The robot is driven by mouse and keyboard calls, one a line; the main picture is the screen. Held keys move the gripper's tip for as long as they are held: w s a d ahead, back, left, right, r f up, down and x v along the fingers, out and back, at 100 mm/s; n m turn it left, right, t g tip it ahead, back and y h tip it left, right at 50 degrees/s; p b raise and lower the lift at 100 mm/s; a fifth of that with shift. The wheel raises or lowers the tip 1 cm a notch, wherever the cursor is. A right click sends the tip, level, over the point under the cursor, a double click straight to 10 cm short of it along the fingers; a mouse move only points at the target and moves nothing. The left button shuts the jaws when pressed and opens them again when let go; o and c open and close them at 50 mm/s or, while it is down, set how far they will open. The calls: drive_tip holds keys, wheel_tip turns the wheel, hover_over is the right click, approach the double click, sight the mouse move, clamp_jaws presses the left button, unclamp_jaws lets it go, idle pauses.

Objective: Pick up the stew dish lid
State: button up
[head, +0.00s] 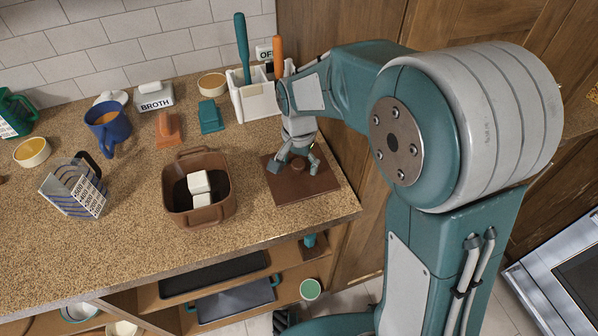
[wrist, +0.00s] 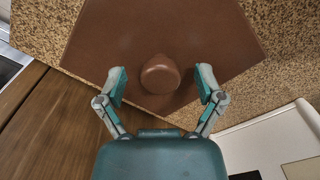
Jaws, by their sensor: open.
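The stew dish lid (head: 315,186) is a flat brown square with a round knob. It lies on the speckled counter near its right front corner. In the wrist view the lid (wrist: 160,30) fills the upper middle, with its knob (wrist: 160,74) between my fingers. My gripper (head: 292,164) is above the lid, and in the wrist view my gripper (wrist: 163,88) is open, with a finger on each side of the knob and gaps between.
A white utensil holder (head: 256,102) stands behind the lid. The counter's front edge (head: 300,225) is close to the lid.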

drive_tip(key=shift+a, duration=0.2)
clamp_jaws()
drive_tip(key=shift+d, duration=0.1)
drive_tip(key=shift+r, duration=0.65)
drive_tip(key=s+a+r, duration=0.3)
drive_tip(key=s+r, duration=0.8)
drive_tip(key=s, duration=0.2)
drive_tip(key=shift+s+a+r, duration=0.2)
drive_tip(key=shift+s+r, duration=0.15)
drive_tip(key=shift+r, duration=0.05)
